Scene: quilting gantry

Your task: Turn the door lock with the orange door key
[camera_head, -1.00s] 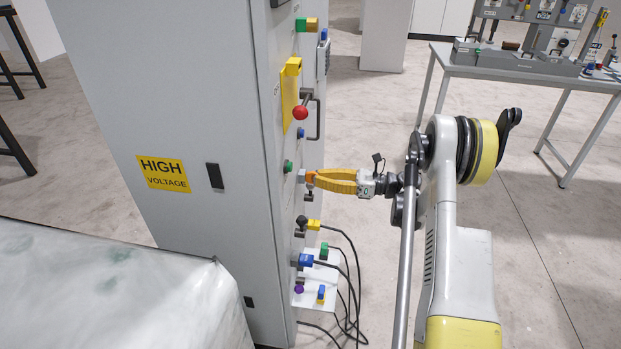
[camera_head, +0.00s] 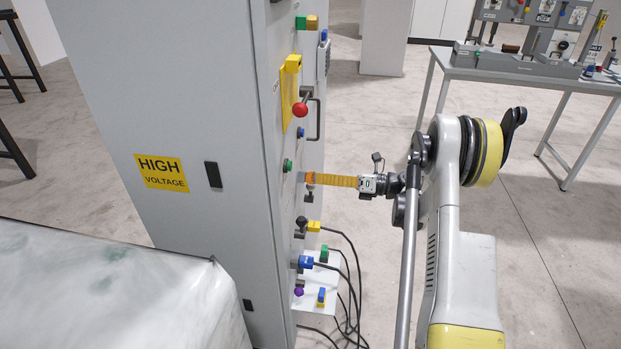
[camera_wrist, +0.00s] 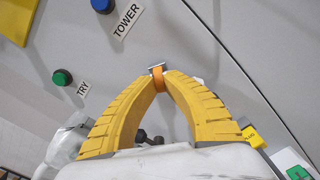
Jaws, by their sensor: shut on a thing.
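The orange door key (camera_wrist: 158,82) is between the fingertips of my gripper (camera_wrist: 160,84) in the wrist view. My gripper is shut on it. The key's tip points at the grey cabinet door, and a small metallic piece, likely the door lock (camera_wrist: 157,68), shows right at its end. In the head view the orange key (camera_head: 310,179) meets the cabinet's front face, with my yellow gripper (camera_head: 318,180) reaching it from the right. The lock is mostly hidden behind the key and fingers, so I cannot tell how deep the key sits.
A green TRY button (camera_wrist: 62,77) and a blue TOWER button (camera_wrist: 103,4) are on the panel. A red-knobbed lever (camera_head: 300,110) and black handle stand above my gripper. Plugs and cables (camera_head: 345,260) hang below. A table with equipment (camera_head: 540,72) stands at the back right.

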